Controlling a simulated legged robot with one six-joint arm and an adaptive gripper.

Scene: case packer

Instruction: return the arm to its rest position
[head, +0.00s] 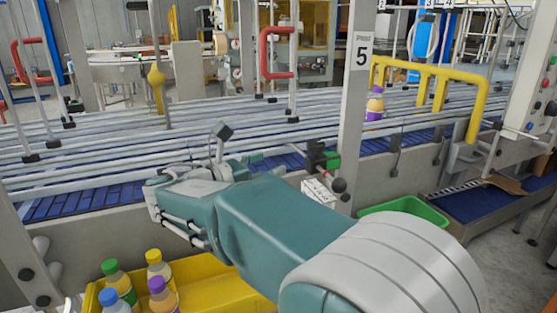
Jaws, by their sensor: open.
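My arm reaches from the lower right toward the conveyor, with teal and grey links. My gripper (232,150) is at its far end, partly hidden behind the wrist. One dark-tipped finger sticks up and the jaws are open; I see nothing held between them. The gripper is over the near side of the conveyor (80,200), in front of its rails.
A yellow crate (225,285) at lower left holds several bottles with coloured caps. A post marked 5 (357,90), yellow rails (440,73) and a green bin (425,207) are to the right.

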